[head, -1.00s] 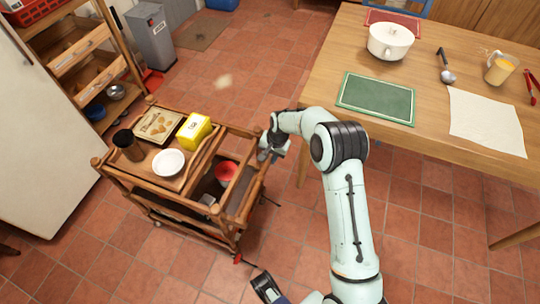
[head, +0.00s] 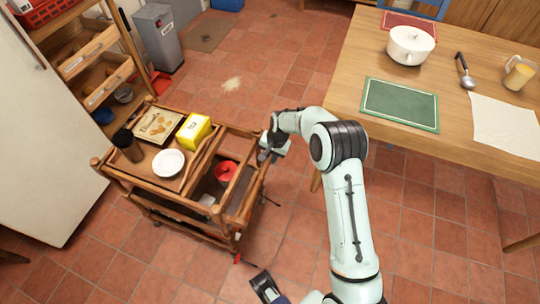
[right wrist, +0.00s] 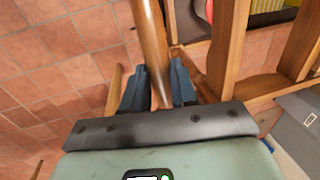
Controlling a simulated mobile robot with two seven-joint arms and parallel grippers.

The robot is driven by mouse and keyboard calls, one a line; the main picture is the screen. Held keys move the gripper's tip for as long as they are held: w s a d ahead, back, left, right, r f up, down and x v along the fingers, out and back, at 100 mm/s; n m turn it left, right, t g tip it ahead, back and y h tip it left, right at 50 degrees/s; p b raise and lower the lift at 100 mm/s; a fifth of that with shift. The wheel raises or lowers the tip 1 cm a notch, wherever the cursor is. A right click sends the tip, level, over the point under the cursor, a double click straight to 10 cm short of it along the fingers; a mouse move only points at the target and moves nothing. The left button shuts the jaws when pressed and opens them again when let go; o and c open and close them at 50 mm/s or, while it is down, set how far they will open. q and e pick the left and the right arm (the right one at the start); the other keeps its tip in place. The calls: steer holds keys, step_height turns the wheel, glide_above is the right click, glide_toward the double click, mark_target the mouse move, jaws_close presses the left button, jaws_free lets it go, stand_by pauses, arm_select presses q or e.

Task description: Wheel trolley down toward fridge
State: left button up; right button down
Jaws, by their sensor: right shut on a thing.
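The wooden trolley (head: 222,232) stands left of centre in the head view, with its near left corner close to the white fridge (head: 40,150) at the left edge. My right gripper (head: 268,150) is at the trolley's right end. In the right wrist view my right gripper (right wrist: 158,90) is shut around a wooden bar (right wrist: 150,40) of the trolley, one finger on each side. On the trolley top are a white bowl (head: 168,162), a yellow box (head: 194,130), a dark jar (head: 128,145) and a patterned tray (head: 158,125). A red bowl (head: 226,171) is lower inside.
A wooden table (head: 345,80) with a white pot (head: 410,44) and a green mat (head: 400,104) is on the right. A wooden shelf (head: 95,66) and a grey bin (head: 158,38) stand behind the trolley. Tiled floor lies open between trolley and table.

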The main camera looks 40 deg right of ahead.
steer(key=shift+s+d, duration=0.2)
arm_select(q)
steer(key=shift+s+d, duration=0.1)
arm_select(e)
steer(key=c, duration=0.8)
jaws_free()
steer(key=shift+r, duration=0.25)
arm_select(q)
steer(key=s, duration=0.1)
steer(key=s+r+g+p, duration=0.1)
steer(key=s+d+p, duration=0.1)
steer(key=shift+s+r, duration=0.25)
steer(key=shift+r, duration=0.1)
arm_select(e)
step_height(320, 180, up, 13)
steer(key=s+d, duration=0.1)
steer(key=s, duration=0.1)
steer(key=shift+s+d+f, duration=0.15)
